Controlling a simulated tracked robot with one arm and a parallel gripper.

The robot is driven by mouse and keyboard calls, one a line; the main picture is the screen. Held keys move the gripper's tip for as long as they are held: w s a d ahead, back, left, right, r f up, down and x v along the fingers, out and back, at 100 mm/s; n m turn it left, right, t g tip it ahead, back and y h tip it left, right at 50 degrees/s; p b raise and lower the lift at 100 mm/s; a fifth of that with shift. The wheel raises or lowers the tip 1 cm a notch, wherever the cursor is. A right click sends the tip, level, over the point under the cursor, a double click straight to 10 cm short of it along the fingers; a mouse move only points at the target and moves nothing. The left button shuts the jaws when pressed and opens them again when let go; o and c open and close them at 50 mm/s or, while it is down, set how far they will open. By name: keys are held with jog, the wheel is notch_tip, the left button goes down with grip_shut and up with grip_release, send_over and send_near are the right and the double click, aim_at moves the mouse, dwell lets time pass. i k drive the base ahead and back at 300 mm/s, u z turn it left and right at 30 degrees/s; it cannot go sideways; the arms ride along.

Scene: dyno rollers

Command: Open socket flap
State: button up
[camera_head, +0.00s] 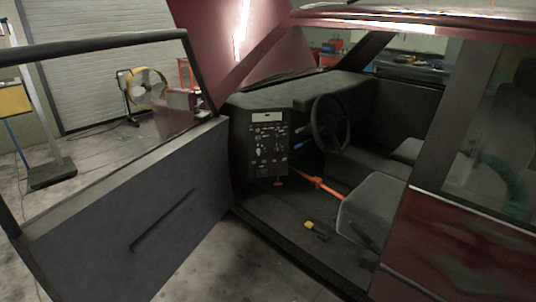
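I cannot make out a socket flap for certain in this view. A red vehicle (455,240) stands with its front door (120,215) swung open to the left. Inside, a dark control panel (268,145) with a light display strip and several small switches and symbols faces the opening. An orange bar (325,186) runs across the cabin near the seat. A small yellow object with a dark part (310,226) lies on the cabin floor. My gripper is not in view.
A steering wheel (330,124) and a grey seat (375,208) fill the cabin's right side. The door's window frame and the vehicle's rear body border the opening. A yellow fan (148,87) stands behind the door. Bare floor (225,270) shows between door and sill.

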aim_at(262, 172)
jog(key=u, duration=0.1)
jog(key=i, duration=1.2)
jog(key=z, duration=0.35)
jog(key=i, duration=1.85)
jog(key=z, duration=0.5)
